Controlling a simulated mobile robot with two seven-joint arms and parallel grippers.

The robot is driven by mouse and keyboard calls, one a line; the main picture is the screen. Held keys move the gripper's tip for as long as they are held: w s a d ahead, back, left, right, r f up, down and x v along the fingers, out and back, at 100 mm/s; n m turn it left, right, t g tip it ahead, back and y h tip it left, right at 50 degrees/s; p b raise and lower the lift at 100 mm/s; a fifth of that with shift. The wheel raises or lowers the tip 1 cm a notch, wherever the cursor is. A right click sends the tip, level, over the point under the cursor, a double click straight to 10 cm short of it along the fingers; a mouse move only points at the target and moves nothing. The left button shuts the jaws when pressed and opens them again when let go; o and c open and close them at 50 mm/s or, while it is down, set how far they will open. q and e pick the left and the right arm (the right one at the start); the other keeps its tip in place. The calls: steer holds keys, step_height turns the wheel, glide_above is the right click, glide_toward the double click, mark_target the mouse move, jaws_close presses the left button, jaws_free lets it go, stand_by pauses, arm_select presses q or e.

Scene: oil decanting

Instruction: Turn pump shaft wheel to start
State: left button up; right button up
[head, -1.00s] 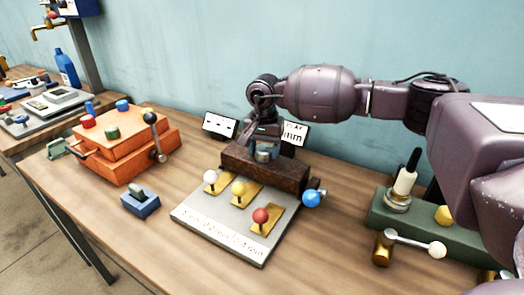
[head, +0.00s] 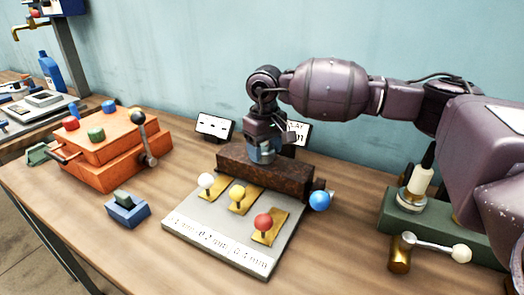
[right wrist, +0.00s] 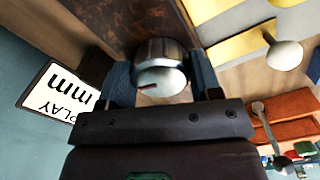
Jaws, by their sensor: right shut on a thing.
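A round grey knob (right wrist: 160,80) with ribbed sides and a short red mark on its face sits on the dark, rusty block (head: 265,173). My right gripper (head: 262,152) reaches down to the block's top from behind. In the right wrist view its two blue-grey fingers are shut on the knob, one on each side. In the head view the gripper mostly hides the knob. No part is clearly marked as a pump shaft wheel. My left gripper is not in view.
A grey plate (head: 190,232) with white, yellow and red ball levers lies in front of the block. A blue ball (head: 320,201) is at its right end. An orange box (head: 118,150) stands left. A green base (head: 440,222) and a brass crank (head: 400,252) are right.

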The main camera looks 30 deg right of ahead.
mark_target(265, 148)
steer(key=shift+n+b, duration=0.4)
steer(key=shift+n, duration=0.8)
steer(key=shift+r, duration=0.15)
steer(key=o, duration=0.9)
step_height(265, 148, up, 11)
steer(key=shift+f+p, duration=0.15)
steer(key=shift+p, duration=0.35)
